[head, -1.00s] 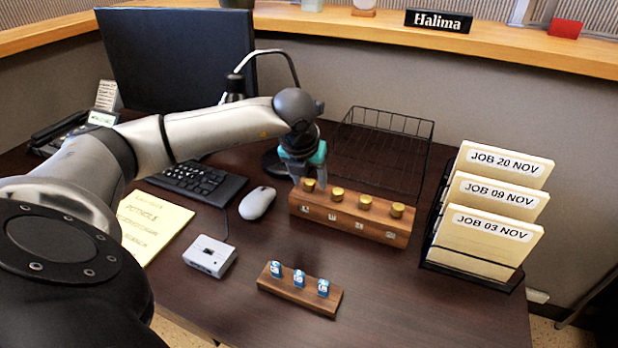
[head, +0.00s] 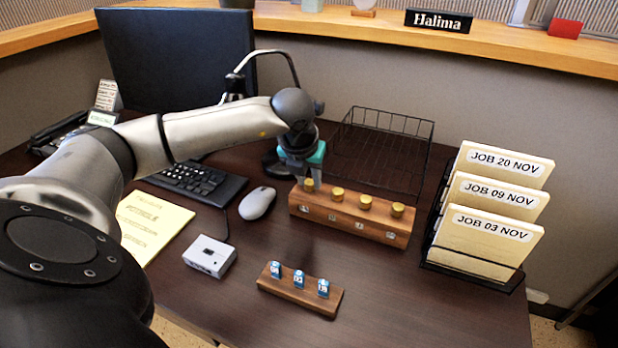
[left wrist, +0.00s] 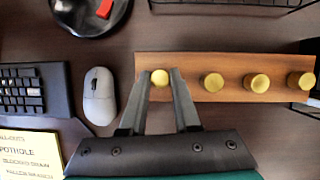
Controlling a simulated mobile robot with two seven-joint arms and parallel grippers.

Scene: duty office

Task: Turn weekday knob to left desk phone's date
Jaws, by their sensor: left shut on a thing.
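A wooden block (head: 350,220) on the desk carries a row of several brass knobs on top and small white labels on its front, too small to read. My left gripper (head: 309,182) is over the block's left end. In the left wrist view its two fingers (left wrist: 160,80) straddle the leftmost knob (left wrist: 160,77) and are shut on it. The other knobs (left wrist: 257,83) stand free. A desk phone (head: 62,131) with a small lit screen (head: 102,118) sits at the left, partly behind my left arm; its date is unreadable. My right gripper is not seen.
A smaller wooden block (head: 298,291) with blue-and-white pieces stands in front. A mouse (head: 257,203), keyboard (head: 200,183), white box (head: 209,256) and yellow note pad (head: 150,225) lie left. A wire tray (head: 382,150) is behind, a file rack (head: 470,266) right.

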